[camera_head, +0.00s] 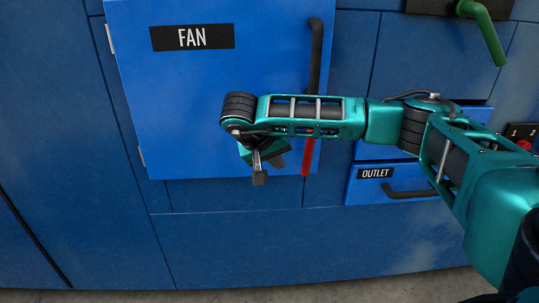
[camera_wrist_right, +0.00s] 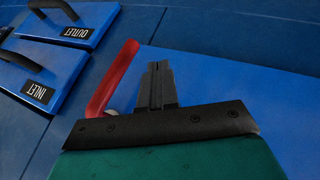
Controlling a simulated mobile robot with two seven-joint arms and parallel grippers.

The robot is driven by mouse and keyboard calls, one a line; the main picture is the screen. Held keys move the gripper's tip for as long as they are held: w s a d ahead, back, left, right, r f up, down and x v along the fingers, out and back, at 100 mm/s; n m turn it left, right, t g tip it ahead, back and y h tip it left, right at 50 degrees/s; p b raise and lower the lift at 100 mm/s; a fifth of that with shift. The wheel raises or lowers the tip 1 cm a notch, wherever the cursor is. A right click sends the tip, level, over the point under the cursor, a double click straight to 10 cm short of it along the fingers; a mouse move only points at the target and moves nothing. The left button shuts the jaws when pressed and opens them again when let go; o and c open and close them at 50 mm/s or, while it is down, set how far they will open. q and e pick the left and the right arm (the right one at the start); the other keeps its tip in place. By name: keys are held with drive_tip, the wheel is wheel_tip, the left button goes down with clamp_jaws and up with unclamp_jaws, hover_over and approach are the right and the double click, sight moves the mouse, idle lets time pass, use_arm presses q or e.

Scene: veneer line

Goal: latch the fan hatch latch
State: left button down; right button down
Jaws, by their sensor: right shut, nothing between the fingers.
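The fan hatch (camera_head: 180,100) is a blue door with a black FAN label, and it looks closed. Its red latch (camera_head: 308,158) hangs about straight down at the door's lower right edge; my right forearm hides its upper part. The latch also shows in the right wrist view (camera_wrist_right: 116,80), just left of my fingers, with a grey piece at its near end. My right gripper (camera_head: 259,178) is shut and empty in front of the door's lower part, left of the latch in the head view. In the right wrist view its fingertips (camera_wrist_right: 158,68) show together. My left gripper is not in view.
A black vertical handle (camera_head: 316,55) is on the door above my forearm. To the right are the OUTLET drawer (camera_head: 360,190) with a black handle, a green lever (camera_head: 487,35) and a red button (camera_head: 524,145). The INLET drawer (camera_wrist_right: 15,75) shows in the wrist view. Panels below the hatch are bare.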

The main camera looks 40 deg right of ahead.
sight(303, 164)
drive_tip(key=d, duration=0.1)
drive_tip(key=s+d, duration=0.1)
drive_tip(key=d+f, duration=0.1)
drive_tip(key=d, duration=0.1)
drive_tip(key=shift+s+d+b, duration=0.1)
drive_tip(key=shift+s+b, duration=0.1)
drive_tip(key=shift+b, duration=0.1)
drive_tip(key=shift+s+d+p, duration=0.3)
drive_tip(key=shift+d+p, duration=0.35)
drive_tip(key=shift+p, duration=0.15)
drive_tip(key=shift+f, duration=0.15)
